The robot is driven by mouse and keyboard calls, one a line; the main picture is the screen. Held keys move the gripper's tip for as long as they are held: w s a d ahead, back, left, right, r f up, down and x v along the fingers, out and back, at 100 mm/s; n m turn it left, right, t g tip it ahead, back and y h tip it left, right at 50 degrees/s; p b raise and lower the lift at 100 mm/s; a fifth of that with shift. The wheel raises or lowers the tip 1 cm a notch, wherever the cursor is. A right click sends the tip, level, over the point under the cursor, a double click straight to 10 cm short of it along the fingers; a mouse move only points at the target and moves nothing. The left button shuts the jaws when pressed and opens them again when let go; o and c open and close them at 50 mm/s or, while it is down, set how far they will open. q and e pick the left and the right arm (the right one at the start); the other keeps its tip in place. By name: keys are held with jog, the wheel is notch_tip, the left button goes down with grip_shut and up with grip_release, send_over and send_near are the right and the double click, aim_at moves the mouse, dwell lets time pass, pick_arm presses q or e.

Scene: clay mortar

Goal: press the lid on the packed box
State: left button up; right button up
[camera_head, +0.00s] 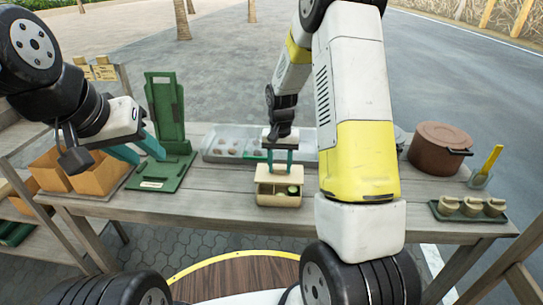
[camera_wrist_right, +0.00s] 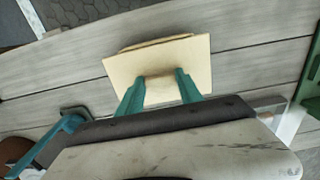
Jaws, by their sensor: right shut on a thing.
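A small pale wooden box (camera_head: 278,199) stands on the middle of the table, with something green and round (camera_head: 292,190) showing inside. My right gripper (camera_head: 279,168) is above the box, shut on the handle of a flat pale lid (camera_head: 278,177). The lid is over the box, and the contents show below it. In the right wrist view, the lid (camera_wrist_right: 190,57) lies between and beyond the teal fingers and covers most of the box. I cannot tell whether lid and box touch. My left gripper (camera_head: 146,157) is open and empty, near the green stand.
The green stand (camera_head: 166,110) is left of the box. Brown cartons (camera_head: 97,176) are at the table's left end. A clear tray (camera_head: 228,144) lies behind the box. A brown pot (camera_head: 439,149), a yellow-handled scoop (camera_head: 487,165) and a tray of small jars (camera_head: 470,208) are at right.

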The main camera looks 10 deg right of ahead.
aim_at(280, 173)
jog(key=shift+f, duration=2.35)
jog(key=shift+f, duration=0.5)
dwell(0.3)
jog(key=o, duration=1.9)
jog(key=shift+c, duration=0.2)
jog(key=shift+r, duration=3)
jog(key=shift+c, duration=0.4)
grip_shut()
